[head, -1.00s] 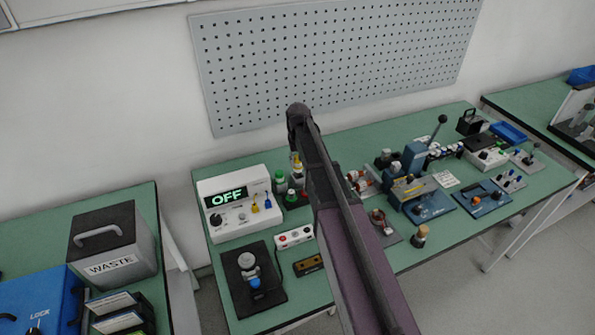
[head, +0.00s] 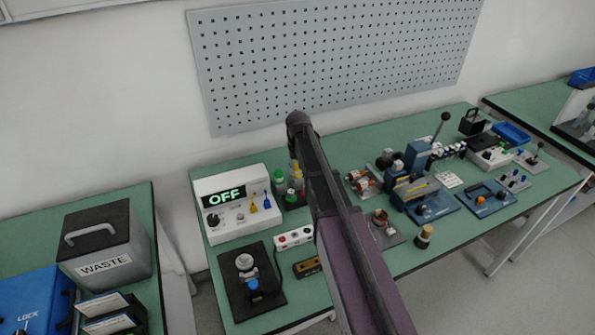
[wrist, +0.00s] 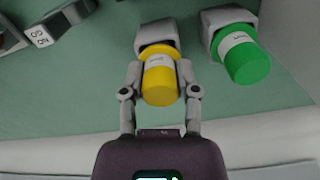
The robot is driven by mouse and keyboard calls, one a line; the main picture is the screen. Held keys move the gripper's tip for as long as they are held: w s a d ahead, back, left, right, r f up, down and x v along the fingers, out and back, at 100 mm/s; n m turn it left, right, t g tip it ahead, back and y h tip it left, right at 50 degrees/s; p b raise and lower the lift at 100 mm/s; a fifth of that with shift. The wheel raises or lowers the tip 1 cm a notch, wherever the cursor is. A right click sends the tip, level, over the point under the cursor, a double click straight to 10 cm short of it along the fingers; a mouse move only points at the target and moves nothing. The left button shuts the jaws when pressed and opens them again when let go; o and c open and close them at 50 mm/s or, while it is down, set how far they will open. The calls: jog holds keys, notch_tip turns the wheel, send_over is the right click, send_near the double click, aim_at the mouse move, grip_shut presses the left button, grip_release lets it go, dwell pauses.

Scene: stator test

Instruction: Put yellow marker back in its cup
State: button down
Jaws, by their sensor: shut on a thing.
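The yellow marker (wrist: 160,80), a thick cylinder with a white label, is in the middle of the wrist view. My gripper (wrist: 160,70) is shut on it, with one finger on each side. The marker's far end meets a grey cup (wrist: 155,32); I cannot tell how deep it sits inside. In the head view a bit of yellow marker (head: 298,171) shows just left of my arm, which hides the gripper and most of the cup.
A green marker (wrist: 248,62) stands in a similar grey cup (wrist: 229,18) to the right in the wrist view. In the head view a tester box reading OFF (head: 238,203) is left of the markers. A white socket strip (head: 293,239) lies in front.

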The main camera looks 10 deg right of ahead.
jog(key=shift+f+b, duration=0.5)
jog(key=shift+c, duration=1.8)
grip_release()
jog(key=shift+r, duration=0.1)
jog(key=shift+r, duration=0.15)
notch_tip(320, 180, up, 13)
jog(key=p, duration=1.3)
jog(key=shift+f, duration=0.2)
jog(key=s, duration=2.4)
